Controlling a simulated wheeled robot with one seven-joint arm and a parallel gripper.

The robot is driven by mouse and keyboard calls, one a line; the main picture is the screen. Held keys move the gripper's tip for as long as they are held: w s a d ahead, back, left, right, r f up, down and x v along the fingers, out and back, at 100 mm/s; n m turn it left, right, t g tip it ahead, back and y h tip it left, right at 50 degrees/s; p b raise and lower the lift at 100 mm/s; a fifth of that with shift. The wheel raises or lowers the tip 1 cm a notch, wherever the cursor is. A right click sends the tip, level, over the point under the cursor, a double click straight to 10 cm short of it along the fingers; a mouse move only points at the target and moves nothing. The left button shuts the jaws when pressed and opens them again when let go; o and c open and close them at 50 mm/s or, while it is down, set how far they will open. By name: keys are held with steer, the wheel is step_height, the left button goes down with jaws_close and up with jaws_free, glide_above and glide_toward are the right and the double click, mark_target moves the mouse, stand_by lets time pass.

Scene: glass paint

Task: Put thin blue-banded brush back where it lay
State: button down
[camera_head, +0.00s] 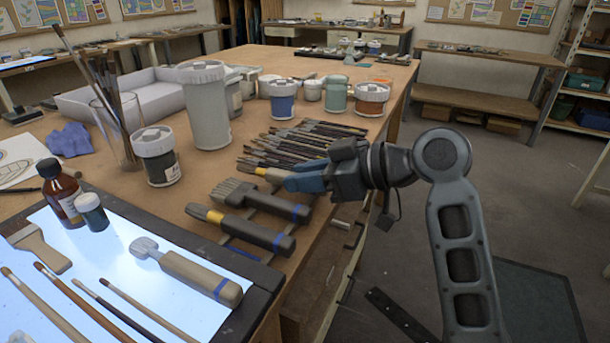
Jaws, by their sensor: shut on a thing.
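My gripper (296,183) is at the table's right edge, at the near end of a row of dark-handled brushes. It is shut on a brush (270,174), whose tan part sticks out to the left of the blue fingers. The rest of its handle is hidden, so I cannot see a blue band on it. Just in front lie a wide dark flat brush (262,201) and a dark-handled brush with a yellow ferrule (240,229). Both have blue bands near their handle ends.
Several brushes (310,138) lie close together behind the gripper. A lit panel (110,260) at front left bears thin brushes and a blue-banded tool (195,272). Paint jars, including a tall white one (206,110), stand behind and left.

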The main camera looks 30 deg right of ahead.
steer(key=shift+f, duration=0.3)
stand_by(0.4)
steer(key=c, duration=0.8)
jaws_free()
steer(key=v, duration=0.7)
steer(key=shift+s+d, duration=0.3)
steer(key=shift+r, duration=0.1)
